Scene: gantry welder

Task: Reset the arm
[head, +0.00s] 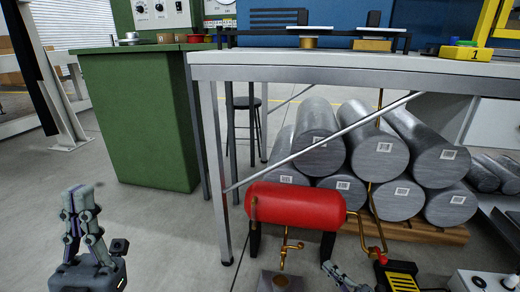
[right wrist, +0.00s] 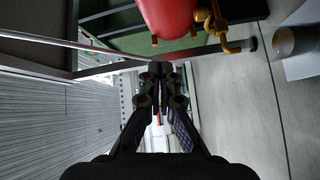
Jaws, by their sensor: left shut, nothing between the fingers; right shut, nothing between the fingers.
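My left gripper (head: 76,200) is at the lower left of the head view, pointing up, shut and empty over bare floor. My right gripper (head: 328,267) shows only in part at the bottom edge of the head view, in front of the red tank. In the right wrist view my right gripper (right wrist: 160,72) has its fingertips together with nothing between them. The red tank (head: 295,205) with brass pipes lies under the bench, and it also shows at the top of the right wrist view (right wrist: 172,12).
A metal bench (head: 350,66) with thin legs and a diagonal brace stands ahead. Large grey cylinders (head: 380,150) are stacked on a wooden pallet beneath it. A green cabinet (head: 145,120) stands to the left. A yellow-black device (head: 402,275) is at the lower right. The left floor is clear.

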